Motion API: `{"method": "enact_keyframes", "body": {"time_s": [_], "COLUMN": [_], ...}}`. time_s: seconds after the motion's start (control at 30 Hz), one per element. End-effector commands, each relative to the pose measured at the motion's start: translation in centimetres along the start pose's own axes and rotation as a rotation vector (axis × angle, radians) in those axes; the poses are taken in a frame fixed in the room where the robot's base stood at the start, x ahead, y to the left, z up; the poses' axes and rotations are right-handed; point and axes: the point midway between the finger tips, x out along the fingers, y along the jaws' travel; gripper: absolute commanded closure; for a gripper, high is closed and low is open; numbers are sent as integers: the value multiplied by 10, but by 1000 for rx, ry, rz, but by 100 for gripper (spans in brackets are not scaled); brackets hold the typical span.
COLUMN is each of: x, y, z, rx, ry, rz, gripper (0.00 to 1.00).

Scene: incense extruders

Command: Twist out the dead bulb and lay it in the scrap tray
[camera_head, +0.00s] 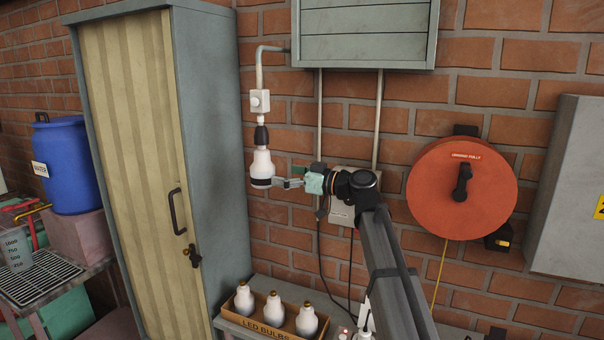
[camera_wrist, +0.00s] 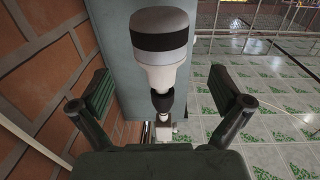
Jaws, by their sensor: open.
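The bulb (camera_head: 262,164) hangs upright from a dark socket (camera_head: 261,134) under a white box on a wall pipe. It is white with a dark band near its lower end. In the wrist view the bulb (camera_wrist: 160,68) appears centred between my fingers, with the dark socket (camera_wrist: 163,102) below it in the picture. My gripper (camera_head: 283,183) is open and empty, at the right of the bulb's lower end. In the wrist view my gripper (camera_wrist: 159,78) has a finger on either side with visible gaps. I cannot tell whether anything touches. I cannot identify a scrap tray.
A cardboard box marked LED BULBS (camera_head: 266,330) holds three white bulbs (camera_head: 306,321) on a bench below. A tall cabinet (camera_head: 213,150) stands close to the hanging bulb's left. A red hose reel (camera_head: 435,205) and grey conduits (camera_head: 377,120) are on the brick wall.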

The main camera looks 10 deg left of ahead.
Motion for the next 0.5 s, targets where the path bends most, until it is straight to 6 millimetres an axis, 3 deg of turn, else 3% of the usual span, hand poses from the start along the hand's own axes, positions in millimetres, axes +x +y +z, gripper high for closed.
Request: {"method": "enact_keyframes", "body": {"time_s": [0.2, 0.5], "x": [40, 70], "y": [0, 0], "z": [-3, -1], "rx": [0, 0], "ry": [0, 0], "rz": [-2, -1], "gripper": [0, 0]}}
